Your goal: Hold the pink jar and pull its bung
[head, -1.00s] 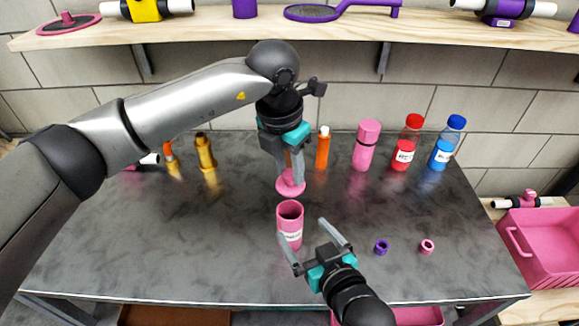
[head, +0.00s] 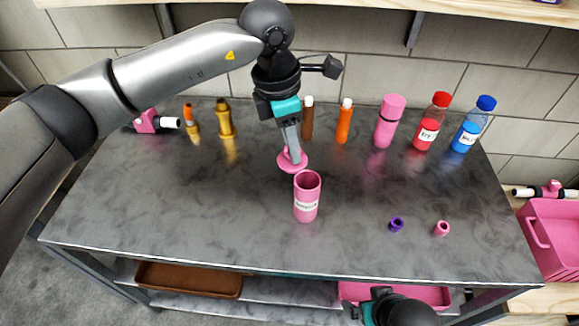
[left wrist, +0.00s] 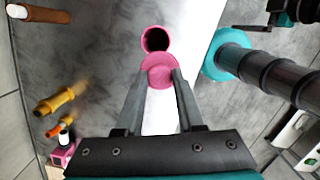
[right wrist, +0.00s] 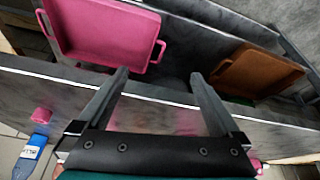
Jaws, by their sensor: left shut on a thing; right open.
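The pink jar (head: 306,205) stands upright on the grey table with its mouth open and a white label on its side. It also shows in the left wrist view (left wrist: 156,38), with a dark inside. My left gripper (head: 293,155) is shut on the pink bung (head: 291,165), a flat disc, and holds it apart from the jar, appearing just behind its mouth. The bung (left wrist: 158,72) sits between the fingertips in the left wrist view. My right gripper (right wrist: 160,78) is open and empty, away from the jar; the head view shows only part of it at the bottom edge.
A purple ring (head: 397,224) and a pink ring (head: 442,229) lie right of the jar. Several bottles, including a red one (head: 429,125) and a blue one (head: 473,127), line the back. A brown tray (head: 190,278) is below the table. The table's left middle is clear.

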